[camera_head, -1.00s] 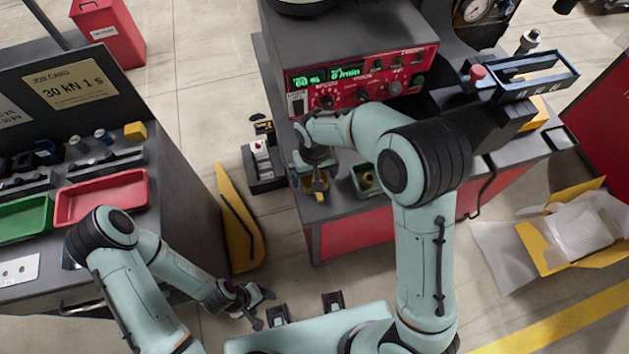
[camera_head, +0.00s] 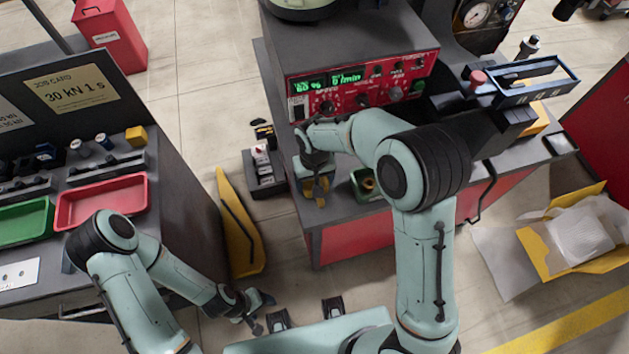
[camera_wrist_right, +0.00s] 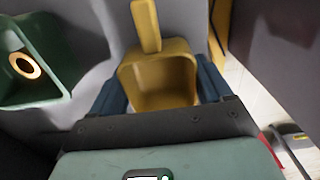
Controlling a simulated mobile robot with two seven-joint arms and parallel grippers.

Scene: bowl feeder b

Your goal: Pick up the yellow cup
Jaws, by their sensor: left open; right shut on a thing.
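The yellow cup (camera_wrist_right: 160,75) is scoop-shaped with a flat handle, in the middle of the right wrist view. My right gripper (camera_wrist_right: 160,95) is shut on it, with a blue finger at each side. In the head view, the yellow cup (camera_head: 323,189) shows small below my right gripper (camera_head: 318,180), by the left front corner of the red-panelled machine bench. I cannot tell whether it touches the surface. My left gripper (camera_head: 262,311) is open and empty, low over the floor, far from the cup.
A green container (camera_wrist_right: 40,60) with a ring-shaped part stands close beside the cup. The machine's red control panel (camera_head: 360,82) rises behind. A red tray (camera_head: 102,200) and a green tray (camera_head: 25,222) lie on the left bench. An open yellow box (camera_head: 575,235) is at right.

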